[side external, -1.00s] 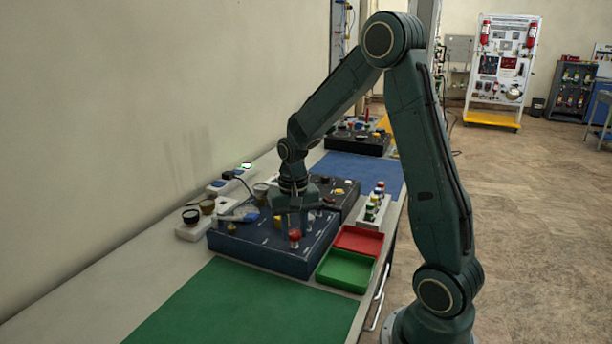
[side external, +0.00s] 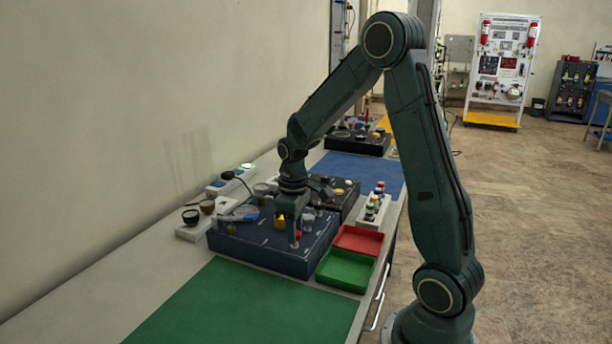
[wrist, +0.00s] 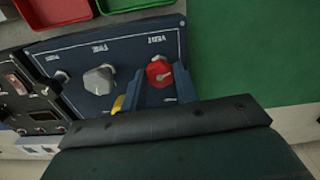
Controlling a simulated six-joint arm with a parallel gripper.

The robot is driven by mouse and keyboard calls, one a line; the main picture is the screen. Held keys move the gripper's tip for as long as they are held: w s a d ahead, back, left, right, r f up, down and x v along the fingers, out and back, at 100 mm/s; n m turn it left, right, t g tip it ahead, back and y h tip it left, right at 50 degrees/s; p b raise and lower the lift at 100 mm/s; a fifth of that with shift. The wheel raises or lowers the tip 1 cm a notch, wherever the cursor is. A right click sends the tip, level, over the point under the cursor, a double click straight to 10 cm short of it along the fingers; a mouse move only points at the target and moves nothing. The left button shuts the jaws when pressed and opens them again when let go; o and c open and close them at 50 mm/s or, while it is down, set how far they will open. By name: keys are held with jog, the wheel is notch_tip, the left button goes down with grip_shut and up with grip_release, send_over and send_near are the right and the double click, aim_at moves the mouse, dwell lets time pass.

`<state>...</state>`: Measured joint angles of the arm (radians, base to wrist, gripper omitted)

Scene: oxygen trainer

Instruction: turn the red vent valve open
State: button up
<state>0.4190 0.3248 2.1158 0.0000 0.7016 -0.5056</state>
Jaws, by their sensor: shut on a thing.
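The red vent valve (wrist: 159,73) is a knob on the sloped dark blue panel (wrist: 130,52), below the VENT lettering in the wrist view. My gripper (wrist: 157,90) is shut on it, with a blue-grey finger on either side. In the side view my gripper (side external: 295,243) points down onto the front right part of the panel. Only a small bit of the red valve (side external: 298,235) shows there between the fingers. The knob's pale mark is visible in the wrist view, but how far it is turned is hard to tell.
A grey knob (wrist: 99,79) sits beside the vent valve, and a yellow part (side external: 280,222) is close to my fingers. A green tray (side external: 345,271) and a red tray (side external: 358,240) stand right of the panel. The green mat (side external: 245,308) in front is clear.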

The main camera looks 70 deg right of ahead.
jog(key=shift+r+n, duration=0.1)
jog(key=shift+n, duration=0.9)
jog(key=o, duration=1)
notch_tip(320, 180, up, 14)
jog(key=shift+f, duration=0.1)
